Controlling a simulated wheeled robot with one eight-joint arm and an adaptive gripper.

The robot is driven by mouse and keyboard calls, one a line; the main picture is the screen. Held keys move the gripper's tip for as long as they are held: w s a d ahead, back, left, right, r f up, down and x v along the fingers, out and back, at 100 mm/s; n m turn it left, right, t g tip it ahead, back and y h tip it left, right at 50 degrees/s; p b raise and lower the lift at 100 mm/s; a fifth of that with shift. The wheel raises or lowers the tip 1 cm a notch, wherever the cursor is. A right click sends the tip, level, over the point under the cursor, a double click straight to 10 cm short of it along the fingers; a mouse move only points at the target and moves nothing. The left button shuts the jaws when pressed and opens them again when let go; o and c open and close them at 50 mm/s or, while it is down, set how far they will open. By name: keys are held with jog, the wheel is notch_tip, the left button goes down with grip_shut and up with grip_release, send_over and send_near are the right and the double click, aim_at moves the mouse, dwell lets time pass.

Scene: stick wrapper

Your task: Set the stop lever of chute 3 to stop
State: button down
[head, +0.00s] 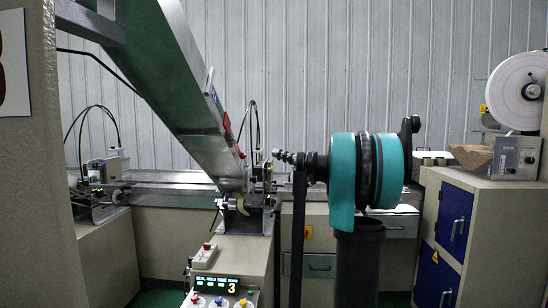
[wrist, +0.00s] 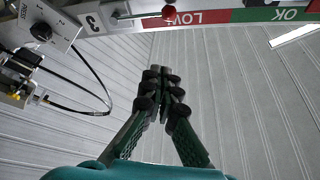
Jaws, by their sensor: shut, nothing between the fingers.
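My gripper (head: 283,156) is shut and empty, its fingers pointing left toward the lower end of the slanted metal chute (head: 185,85). In the wrist view its dark fingertips (wrist: 163,82) are together, with only wall behind them. A thin rod with a red ball (wrist: 169,12) shows at the top of that view, beside a plate marked 3 (wrist: 92,18) and in front of a red and green strip (wrist: 235,16). The fingertips are apart from the ball in the picture. I cannot tell whether this rod is the stop lever, or which setting it has.
A control box (head: 222,286) with buttons and a lit 3 stands below the chute. A dial box (wrist: 42,30) is at upper left in the wrist view. A conveyor (head: 165,187) runs behind. A cabinet (head: 490,205) with a white reel (head: 516,90) stands right.

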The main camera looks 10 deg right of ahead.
jog(key=w+a, duration=0.3)
jog(key=a, duration=0.6)
jog(key=shift+a, duration=0.15)
jog(key=shift+s+f+n+y, duration=0.2)
jog(key=shift+n+y, duration=0.1)
jog(key=shift+n, duration=0.2)
